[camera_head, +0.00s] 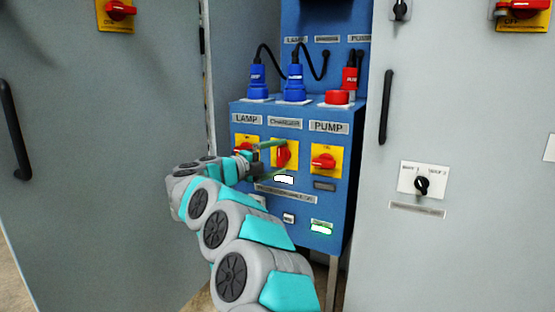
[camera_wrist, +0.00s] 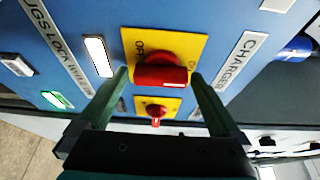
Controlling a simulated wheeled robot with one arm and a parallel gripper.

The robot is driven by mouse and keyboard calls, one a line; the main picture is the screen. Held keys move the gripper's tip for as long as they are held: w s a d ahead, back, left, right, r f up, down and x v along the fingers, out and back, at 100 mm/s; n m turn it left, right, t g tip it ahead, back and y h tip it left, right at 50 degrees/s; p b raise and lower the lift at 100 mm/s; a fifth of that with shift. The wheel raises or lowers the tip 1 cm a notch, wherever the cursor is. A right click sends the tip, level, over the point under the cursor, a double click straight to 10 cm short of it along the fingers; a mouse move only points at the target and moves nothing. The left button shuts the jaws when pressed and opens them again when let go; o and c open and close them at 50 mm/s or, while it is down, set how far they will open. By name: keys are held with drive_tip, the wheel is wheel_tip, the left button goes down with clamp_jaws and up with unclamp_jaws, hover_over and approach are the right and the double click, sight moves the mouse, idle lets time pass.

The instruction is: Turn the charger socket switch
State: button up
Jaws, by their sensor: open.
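The charger socket switch is a red knob (camera_head: 283,156) on a yellow plate (camera_head: 292,147), under the CHARGER label (camera_head: 285,122) on the blue panel. In the wrist view its red bar (camera_wrist: 160,76) lies across the picture, and the yellow plate (camera_wrist: 195,44) carries an OFF mark. In the head view the bar stands roughly upright. My gripper (camera_head: 277,159) is open in front of the switch. In the wrist view its dark green fingers (camera_wrist: 160,74) stand on either side of the red bar, with gaps showing. Whether they reach to the plate's depth is unclear.
Blue plugs (camera_head: 295,84) and a red plug (camera_head: 349,80) with cables stand above. Grey cabinets (camera_head: 120,160) flank the panel.

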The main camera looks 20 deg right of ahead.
drive_tip(key=v, duration=0.7)
drive_tip(key=shift+s+a+p, duration=0.15)
drive_tip(key=shift+a+p, duration=0.2)
idle(0.4)
